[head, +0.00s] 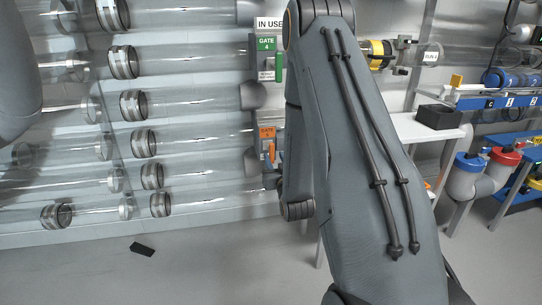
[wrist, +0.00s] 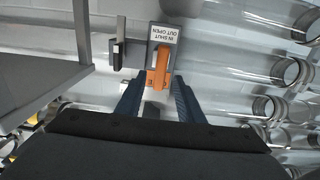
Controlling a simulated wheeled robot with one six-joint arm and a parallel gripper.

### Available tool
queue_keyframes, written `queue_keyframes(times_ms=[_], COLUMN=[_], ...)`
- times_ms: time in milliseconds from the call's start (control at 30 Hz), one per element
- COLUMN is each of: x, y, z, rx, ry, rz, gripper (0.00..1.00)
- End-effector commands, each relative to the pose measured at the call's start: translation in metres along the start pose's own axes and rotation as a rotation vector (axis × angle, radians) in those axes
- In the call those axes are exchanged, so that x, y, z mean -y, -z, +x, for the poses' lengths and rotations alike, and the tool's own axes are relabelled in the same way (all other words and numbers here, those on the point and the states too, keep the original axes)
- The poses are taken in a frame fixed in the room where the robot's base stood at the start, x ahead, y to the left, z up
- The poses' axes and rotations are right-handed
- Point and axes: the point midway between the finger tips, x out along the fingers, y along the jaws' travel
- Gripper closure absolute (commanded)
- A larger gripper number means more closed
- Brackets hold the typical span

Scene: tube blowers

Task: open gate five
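An orange gate sign (head: 267,132) is on the wall left of my arm in the head view; its number is too small to read surely. Its orange handle (head: 272,151) hangs below it. In the wrist view the orange handle (wrist: 158,66) stands out beside a white label (wrist: 163,35) reading "IN SHUT OUT OPEN". My gripper (wrist: 158,88) is open, its two dark blue fingers on either side of the handle's near end. I cannot tell whether they touch it. In the head view my arm hides most of the gripper.
A green "GATE 4" sign (head: 266,44) with a green handle (head: 278,67) is above the orange one. Clear tubes (head: 190,100) with metal collars line the left. A white table (head: 420,128) holding a black box (head: 438,117) stands right. A dark object (head: 142,249) lies on the floor.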

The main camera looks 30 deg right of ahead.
Motion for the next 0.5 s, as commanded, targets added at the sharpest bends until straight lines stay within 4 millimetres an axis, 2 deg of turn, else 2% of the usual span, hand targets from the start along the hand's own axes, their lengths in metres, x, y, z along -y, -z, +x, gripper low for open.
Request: queue_keyframes(times_ms=[200, 333, 500], x=[0.001, 0.001, 0.000], y=[0.000, 0.000, 0.000], z=[0.035, 0.049, 0.056], rx=[-0.003, -0.001, 0.000], ry=[0.000, 0.000, 0.000], rz=[0.000, 0.000, 0.000], gripper=[0.66, 0.66, 0.66])
